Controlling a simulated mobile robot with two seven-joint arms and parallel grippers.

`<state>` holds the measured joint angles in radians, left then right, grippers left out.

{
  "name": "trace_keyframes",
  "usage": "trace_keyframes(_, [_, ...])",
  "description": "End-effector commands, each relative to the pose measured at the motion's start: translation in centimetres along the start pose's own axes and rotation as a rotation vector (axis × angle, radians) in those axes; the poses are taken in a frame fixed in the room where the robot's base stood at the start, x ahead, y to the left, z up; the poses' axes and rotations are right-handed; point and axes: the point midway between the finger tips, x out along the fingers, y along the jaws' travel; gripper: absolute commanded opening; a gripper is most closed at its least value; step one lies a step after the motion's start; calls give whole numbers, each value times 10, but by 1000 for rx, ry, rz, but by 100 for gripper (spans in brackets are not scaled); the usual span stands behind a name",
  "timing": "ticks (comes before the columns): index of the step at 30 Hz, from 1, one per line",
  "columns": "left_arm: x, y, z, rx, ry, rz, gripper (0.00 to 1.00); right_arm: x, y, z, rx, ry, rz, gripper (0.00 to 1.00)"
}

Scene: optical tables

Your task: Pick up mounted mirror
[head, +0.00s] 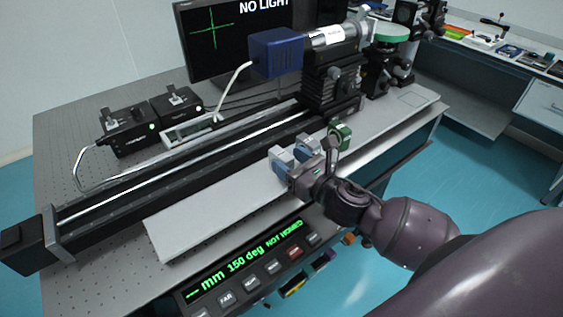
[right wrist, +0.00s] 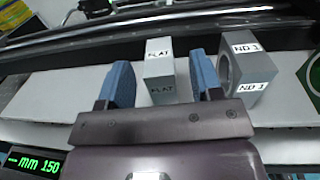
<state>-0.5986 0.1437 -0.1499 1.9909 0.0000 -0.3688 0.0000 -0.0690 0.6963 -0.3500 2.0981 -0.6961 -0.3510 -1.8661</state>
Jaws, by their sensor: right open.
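A small pale grey mount labelled "FLAT" (right wrist: 159,72) stands upright on the light rail plate in the right wrist view. It looks like the mounted mirror, but no mirror face shows. My right gripper (right wrist: 160,82) is open, with one blue finger on each side of this mount. Clear gaps show between the block and both fingers; I cannot tell how deep it sits between them. In the head view my right gripper (head: 294,158) is low over the front plate, and its fingers and wrist mostly hide the mount. My left gripper is not in view.
A grey ring mount labelled "ND 1" (right wrist: 251,70) stands close right of the right finger. A green mount (head: 342,135) is farther right. A dark rail (head: 200,168) runs behind. The long grey plate (head: 195,222) is clear at left; a display panel (head: 250,266) is in front.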

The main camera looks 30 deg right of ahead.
Motion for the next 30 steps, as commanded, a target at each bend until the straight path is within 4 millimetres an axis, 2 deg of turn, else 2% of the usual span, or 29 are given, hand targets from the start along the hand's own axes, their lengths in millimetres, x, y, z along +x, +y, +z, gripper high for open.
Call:
trace_keyframes(4, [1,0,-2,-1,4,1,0,11,0,-1,2,1,0,60])
trace_keyframes(12, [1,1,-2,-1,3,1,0,12,1,-1,2,2,1,60])
trace_keyframes(24, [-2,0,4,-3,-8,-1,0,12,1,0,2,0,1,0])
trace_keyframes(30, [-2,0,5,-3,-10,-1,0,12,1,0,1,0,1,0])
